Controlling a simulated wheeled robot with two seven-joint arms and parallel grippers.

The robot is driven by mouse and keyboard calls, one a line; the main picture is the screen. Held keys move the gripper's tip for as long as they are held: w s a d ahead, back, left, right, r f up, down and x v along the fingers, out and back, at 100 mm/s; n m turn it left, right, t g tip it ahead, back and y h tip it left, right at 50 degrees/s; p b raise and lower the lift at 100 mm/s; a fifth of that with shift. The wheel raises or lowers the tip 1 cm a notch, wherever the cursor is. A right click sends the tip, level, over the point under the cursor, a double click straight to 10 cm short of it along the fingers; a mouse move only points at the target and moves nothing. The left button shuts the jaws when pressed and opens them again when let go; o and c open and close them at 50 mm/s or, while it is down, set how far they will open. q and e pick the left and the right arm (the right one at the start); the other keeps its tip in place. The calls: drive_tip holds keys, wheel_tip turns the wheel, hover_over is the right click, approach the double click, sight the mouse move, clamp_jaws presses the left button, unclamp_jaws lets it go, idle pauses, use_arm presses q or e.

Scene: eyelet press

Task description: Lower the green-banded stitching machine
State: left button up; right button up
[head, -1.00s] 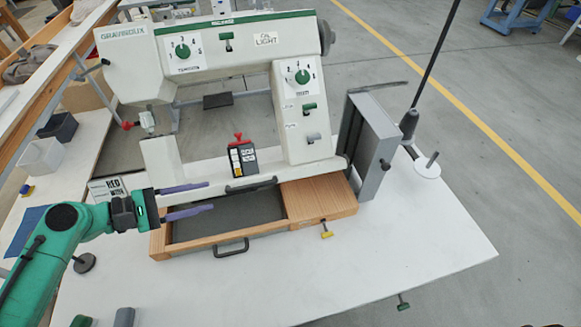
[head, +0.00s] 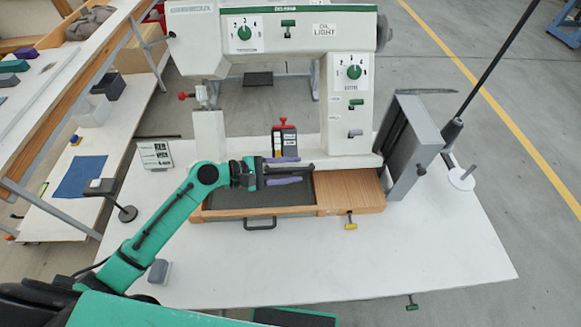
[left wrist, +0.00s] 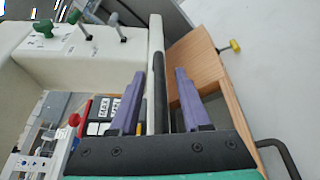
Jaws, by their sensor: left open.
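The cream stitching machine (head: 285,40) with a green band along its top stands upright at the back of the white table. Its right column (head: 350,105) carries a dial and small levers. It also shows in the left wrist view (left wrist: 75,62), on the left. My left gripper (head: 300,172) is open and empty over the wooden drawer tray (head: 350,188) in front of the machine base. In the left wrist view its two purple fingers (left wrist: 158,100) are apart, with the base's edge and a dark handle between them. My right gripper is not in view.
A dark block with a red knob (head: 284,140) stands just behind my left gripper. A grey panel box (head: 412,150) and thin pole flank the machine at right. A small sign (head: 156,154) stands at left. The table's front right is clear.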

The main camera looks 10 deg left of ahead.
use_arm(q)
clamp_jaws()
idle(1.3)
